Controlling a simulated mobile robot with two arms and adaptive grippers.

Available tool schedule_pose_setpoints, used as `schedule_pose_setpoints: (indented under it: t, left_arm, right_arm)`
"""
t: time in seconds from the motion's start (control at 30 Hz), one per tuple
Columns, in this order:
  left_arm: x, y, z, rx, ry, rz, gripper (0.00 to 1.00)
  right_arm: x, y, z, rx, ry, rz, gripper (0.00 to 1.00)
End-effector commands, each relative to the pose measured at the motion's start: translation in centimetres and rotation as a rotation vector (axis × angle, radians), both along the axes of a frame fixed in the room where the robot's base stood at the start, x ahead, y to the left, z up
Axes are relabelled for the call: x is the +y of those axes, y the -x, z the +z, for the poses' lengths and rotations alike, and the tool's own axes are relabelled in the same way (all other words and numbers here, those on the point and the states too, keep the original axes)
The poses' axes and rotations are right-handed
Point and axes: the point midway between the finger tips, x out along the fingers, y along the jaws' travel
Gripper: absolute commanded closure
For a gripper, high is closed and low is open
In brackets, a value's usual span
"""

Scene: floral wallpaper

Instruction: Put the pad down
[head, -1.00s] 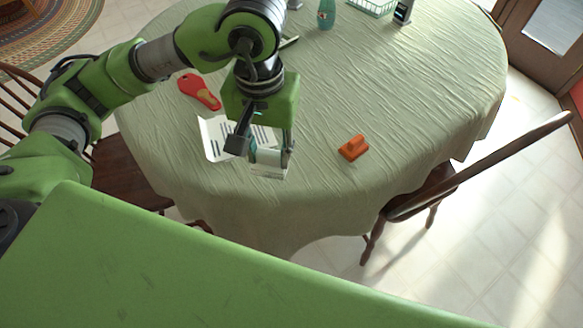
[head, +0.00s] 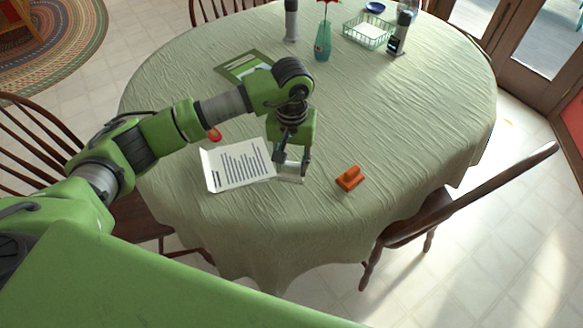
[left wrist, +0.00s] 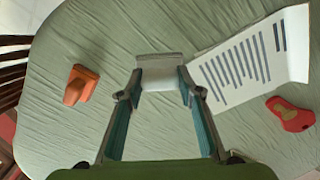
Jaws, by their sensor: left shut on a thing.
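The pad (head: 291,178) is a small pale, whitish-grey block. My left gripper (head: 291,166) is shut on it, at the near side of the table, between the printed sheet and an orange object. In the left wrist view the pad (left wrist: 162,78) sits between the fingertips of the left gripper (left wrist: 162,88), with a grey strip along its far edge. Whether its underside touches the tablecloth I cannot tell. My right gripper is in neither view.
The printed sheet (head: 238,164) lies just left of the pad. The orange handled object (head: 349,178) stands to its right. A red object (left wrist: 291,114) lies beyond the sheet. A teal vase (head: 323,43) and wire basket (head: 367,31) stand farther back. Cloth right of the orange object is clear.

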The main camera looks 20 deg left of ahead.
Motion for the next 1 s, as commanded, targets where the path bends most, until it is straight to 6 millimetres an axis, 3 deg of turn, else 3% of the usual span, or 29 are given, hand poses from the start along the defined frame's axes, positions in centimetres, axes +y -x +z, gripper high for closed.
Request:
schedule_pose_setpoints:
  t: [0.2, 0.57, 0.6, 0.67, 1.0]
  left_arm:
    - [-0.1, 0.2, -2.4, 0.004, 0.000, -0.001, 0.89]
    - [0.0, 0.2, -2.9, 0.003, 0.000, -0.001, 0.89]
    - [0.0, 0.2, -2.9, 0.003, 0.000, -0.001, 0.64]
    - [0.0, 0.2, -2.8, 0.003, 0.000, -0.001, 0.50]
    - [0.0, 0.2, -2.7, 0.003, 0.000, -0.001, 0.50]
  right_arm:
    - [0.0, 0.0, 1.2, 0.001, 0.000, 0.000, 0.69]
    - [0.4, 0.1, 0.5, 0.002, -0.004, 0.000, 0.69]
    - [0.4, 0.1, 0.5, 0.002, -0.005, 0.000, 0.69]
    - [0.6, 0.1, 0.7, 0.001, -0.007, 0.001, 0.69]
    - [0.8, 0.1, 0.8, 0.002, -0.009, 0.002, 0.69]
